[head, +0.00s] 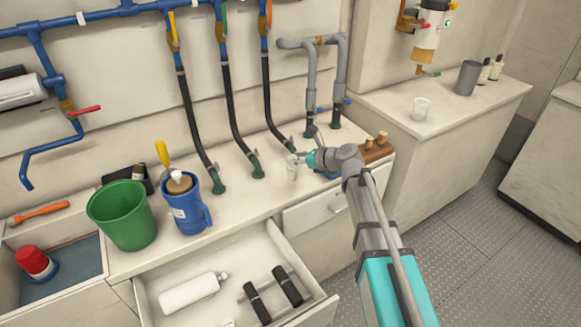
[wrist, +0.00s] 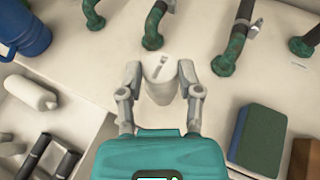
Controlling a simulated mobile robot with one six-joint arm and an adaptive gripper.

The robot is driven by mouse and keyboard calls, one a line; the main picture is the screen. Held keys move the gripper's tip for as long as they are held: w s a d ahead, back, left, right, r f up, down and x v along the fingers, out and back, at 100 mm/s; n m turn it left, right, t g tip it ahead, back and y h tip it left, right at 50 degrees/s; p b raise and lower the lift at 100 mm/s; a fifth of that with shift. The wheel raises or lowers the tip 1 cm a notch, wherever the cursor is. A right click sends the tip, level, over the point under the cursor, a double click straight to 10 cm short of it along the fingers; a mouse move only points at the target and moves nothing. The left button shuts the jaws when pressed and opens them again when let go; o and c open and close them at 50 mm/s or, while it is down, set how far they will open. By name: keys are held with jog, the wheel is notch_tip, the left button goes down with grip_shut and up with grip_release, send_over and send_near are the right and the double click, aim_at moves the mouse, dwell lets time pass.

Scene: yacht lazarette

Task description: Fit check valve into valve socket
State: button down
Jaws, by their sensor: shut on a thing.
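My gripper (head: 303,158) is over the counter in front of the wall pipes. In the wrist view its two fingers (wrist: 162,77) are shut on a small whitish cup-like piece (wrist: 160,88) with a grey mark inside. That piece also shows in the head view (head: 292,172), upright at the fingertips. I cannot tell whether its base touches the counter. I cannot make out for sure a check valve or a valve socket. Dark hoses end in green elbow fittings (head: 256,166) on the counter behind the gripper; they also show in the wrist view (wrist: 93,17).
A blue jug (head: 190,208) and green bucket (head: 122,216) stand to the left. An open drawer (head: 318,303) with a white bottle (head: 188,293) and dark cylinders juts out in front. A blue-green block (wrist: 257,140) lies right of the gripper.

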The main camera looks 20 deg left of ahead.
aim_at(297, 167)
jog(key=shift+w+a+f+b, duration=0.1)
jog(key=shift+a+f+b, duration=0.3)
jog(key=shift+f+b, duration=1.5)
jog(key=shift+f, duration=0.1)
jog(key=shift+f, duration=0.15)
jog(key=shift+c, duration=1.3)
grip_release()
jog(key=shift+r, duration=0.2)
jog(key=shift+d+r, duration=0.1)
jog(key=shift+d, duration=0.15)
jog(key=p+v, duration=0.4)
jog(key=v, duration=0.7)
jog(key=shift+d+p, duration=0.2)
jog(key=shift+p, duration=0.1)
